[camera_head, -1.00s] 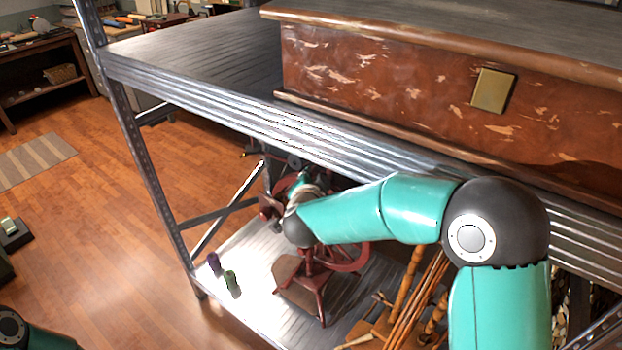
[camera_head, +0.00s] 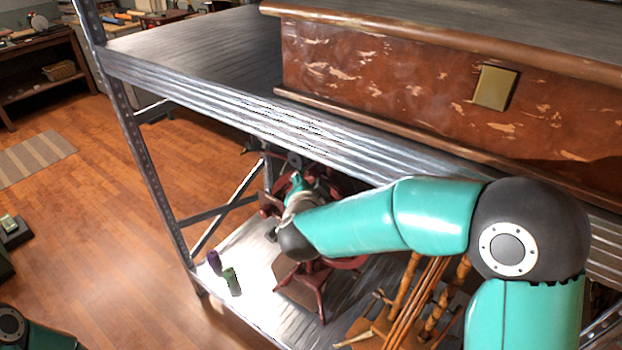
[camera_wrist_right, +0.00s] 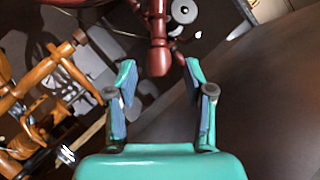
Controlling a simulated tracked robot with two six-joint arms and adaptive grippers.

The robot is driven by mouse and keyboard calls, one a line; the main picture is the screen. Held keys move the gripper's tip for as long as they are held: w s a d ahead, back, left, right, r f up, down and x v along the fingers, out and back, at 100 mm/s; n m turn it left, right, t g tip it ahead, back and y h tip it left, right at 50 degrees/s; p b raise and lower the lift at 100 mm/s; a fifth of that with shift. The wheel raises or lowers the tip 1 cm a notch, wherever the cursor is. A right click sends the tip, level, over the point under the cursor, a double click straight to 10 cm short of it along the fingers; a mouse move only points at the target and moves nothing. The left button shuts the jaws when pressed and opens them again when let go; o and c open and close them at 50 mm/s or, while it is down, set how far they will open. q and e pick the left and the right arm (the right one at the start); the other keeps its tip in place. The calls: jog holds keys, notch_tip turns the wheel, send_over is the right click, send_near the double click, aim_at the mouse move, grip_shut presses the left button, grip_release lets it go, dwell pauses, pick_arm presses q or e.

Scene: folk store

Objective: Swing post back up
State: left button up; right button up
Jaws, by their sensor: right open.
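The dark red spinning wheel (camera_head: 318,290) stands on the lower metal shelf, partly hidden behind my right arm. In the right wrist view a dark red turned post (camera_wrist_right: 159,50) with a rounded end reaches down from the top, near the mouth of my right gripper (camera_wrist_right: 159,82). The gripper is open, with one finger on each side of the post's line. The post's end is around fingertip height; I see no clear contact. In the head view the right gripper is small and partly hidden by its own wrist. My left gripper is out of view.
The upper metal shelf (camera_head: 190,50) carries a large worn wooden chest (camera_head: 400,80) above my right arm. Purple and green spools (camera_head: 232,281) stand at the lower shelf's left. A wooden frame with orange turned posts (camera_head: 404,295) stands right of the wheel. Open floor lies left.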

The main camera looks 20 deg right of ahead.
jog(key=v, duration=0.7)
jog(key=shift+s, duration=0.25)
